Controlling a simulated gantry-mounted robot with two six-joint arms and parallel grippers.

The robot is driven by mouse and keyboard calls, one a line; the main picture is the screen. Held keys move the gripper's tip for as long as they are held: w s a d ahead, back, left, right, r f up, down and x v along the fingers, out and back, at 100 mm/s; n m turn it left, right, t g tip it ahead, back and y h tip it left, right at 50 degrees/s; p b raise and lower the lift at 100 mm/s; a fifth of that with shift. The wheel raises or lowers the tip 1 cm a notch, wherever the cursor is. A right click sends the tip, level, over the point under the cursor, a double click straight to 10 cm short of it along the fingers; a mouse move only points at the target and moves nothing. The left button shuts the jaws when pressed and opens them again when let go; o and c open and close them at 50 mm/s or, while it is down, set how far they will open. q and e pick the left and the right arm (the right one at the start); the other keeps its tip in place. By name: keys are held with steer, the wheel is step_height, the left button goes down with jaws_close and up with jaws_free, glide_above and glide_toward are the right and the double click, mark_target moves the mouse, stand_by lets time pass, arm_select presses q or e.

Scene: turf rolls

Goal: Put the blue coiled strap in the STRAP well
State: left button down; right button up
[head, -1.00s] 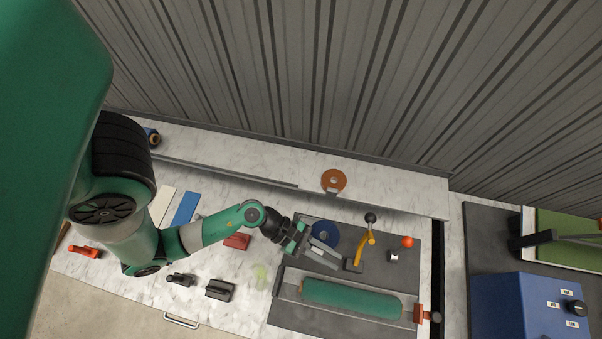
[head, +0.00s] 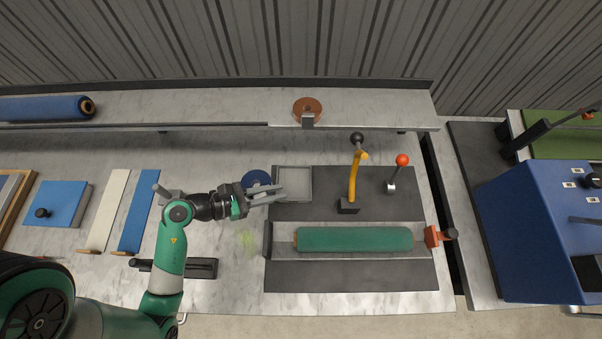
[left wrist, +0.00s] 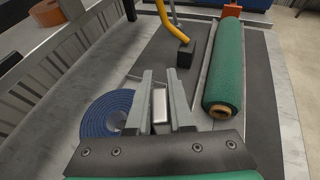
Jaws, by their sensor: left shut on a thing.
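The blue coiled strap (head: 257,180) is a flat spiral at the left edge of the dark mat, partly hidden behind my left gripper in the head view. It shows in the left wrist view (left wrist: 103,113) against the left finger. How high the strap is above the table I cannot tell. A shallow square grey well (head: 295,184) lies at the mat's upper left, just beyond the fingertips; no label is readable. My right gripper is out of view.
A green turf roll (head: 355,239) lies on the mat (head: 350,277). A yellow lever (head: 356,178) and an orange-knobbed lever (head: 397,172) stand behind it. An orange roll (head: 307,108) is on the back shelf. A blue machine (head: 535,235) stands at the right.

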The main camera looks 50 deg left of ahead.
arm_select(q)
steer(key=w+f+b, duration=0.1)
steer(key=w+f, duration=0.2)
steer(key=w, duration=0.2)
steer(key=b, duration=0.3)
glide_above(309, 191)
steer(key=f, duration=0.5)
steer(key=shift+s+f, duration=0.15)
steer(key=shift+s, duration=0.25)
steer(key=shift+w, duration=0.15)
steer(key=shift+w+f+b, duration=0.2)
steer(key=shift+f+b, duration=0.85)
steer(key=shift+f, duration=0.8)
steer(key=shift+f, duration=0.1)
steer(key=c, duration=0.8)
jaws_free()
